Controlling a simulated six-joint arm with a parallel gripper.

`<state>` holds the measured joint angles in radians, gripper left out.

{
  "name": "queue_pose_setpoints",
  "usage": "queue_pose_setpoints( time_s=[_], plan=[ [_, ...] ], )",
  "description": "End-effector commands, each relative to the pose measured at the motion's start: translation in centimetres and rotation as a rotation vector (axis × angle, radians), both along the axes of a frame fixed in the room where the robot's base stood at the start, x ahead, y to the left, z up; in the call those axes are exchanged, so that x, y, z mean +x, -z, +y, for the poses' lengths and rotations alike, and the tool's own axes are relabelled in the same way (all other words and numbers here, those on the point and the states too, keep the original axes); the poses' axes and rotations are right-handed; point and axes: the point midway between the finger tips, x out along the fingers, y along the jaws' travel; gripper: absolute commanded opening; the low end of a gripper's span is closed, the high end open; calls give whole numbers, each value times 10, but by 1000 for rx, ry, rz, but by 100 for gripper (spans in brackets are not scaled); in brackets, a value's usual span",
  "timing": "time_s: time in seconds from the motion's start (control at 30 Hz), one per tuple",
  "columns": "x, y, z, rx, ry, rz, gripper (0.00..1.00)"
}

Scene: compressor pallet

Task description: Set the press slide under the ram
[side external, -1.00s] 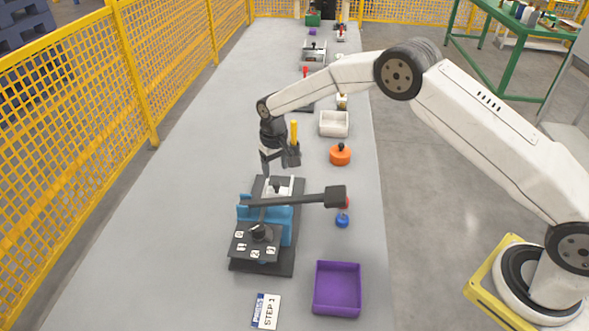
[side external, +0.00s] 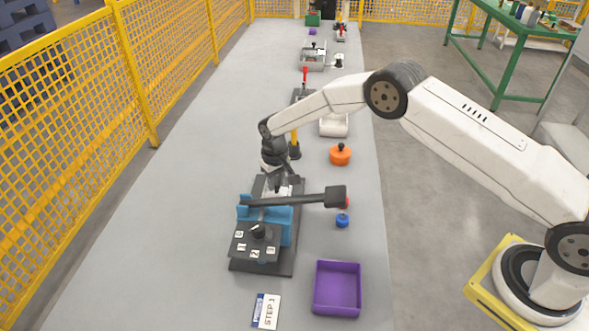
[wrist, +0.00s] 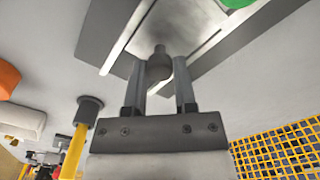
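The press has a blue frame (side external: 283,212) and a long dark lever (side external: 300,199) on a dark base (side external: 282,265). The pale press slide (side external: 297,184) lies behind the blue frame, partly hidden by my gripper and the lever. The wrist view shows the slide (wrist: 185,28) as a light metal plate with a dark knob (wrist: 160,66). My gripper (side external: 281,181) is down at the slide. In the wrist view its two fingers (wrist: 160,72) stand on either side of the knob, very close to it; whether they press on it cannot be told. The ram is hidden.
A yellow post (side external: 295,142) on a dark foot stands just behind my gripper. An orange lidded pot (side external: 340,155), a white bin (side external: 334,130) and a blue knob (side external: 342,221) lie to the right. A purple tray (side external: 337,289) is in front. The table's left side is clear.

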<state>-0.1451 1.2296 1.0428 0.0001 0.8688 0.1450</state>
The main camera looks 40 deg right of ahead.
Motion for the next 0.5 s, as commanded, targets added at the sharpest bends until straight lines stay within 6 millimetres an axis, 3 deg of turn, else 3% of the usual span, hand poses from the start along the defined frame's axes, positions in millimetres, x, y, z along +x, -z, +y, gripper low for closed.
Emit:
queue_pose_setpoints(
  time_s=[0.03, 0.07, 0.1, 0.5],
  plan=[
    [0, 0, 0, 0, 0, 0, 12],
    [0, 0, 0, 0, 0, 0, 3],
    [0, 0, 0, 0, 0, 0, 0],
    [0, 0, 0, 0, 0, 0, 0]
  ],
)
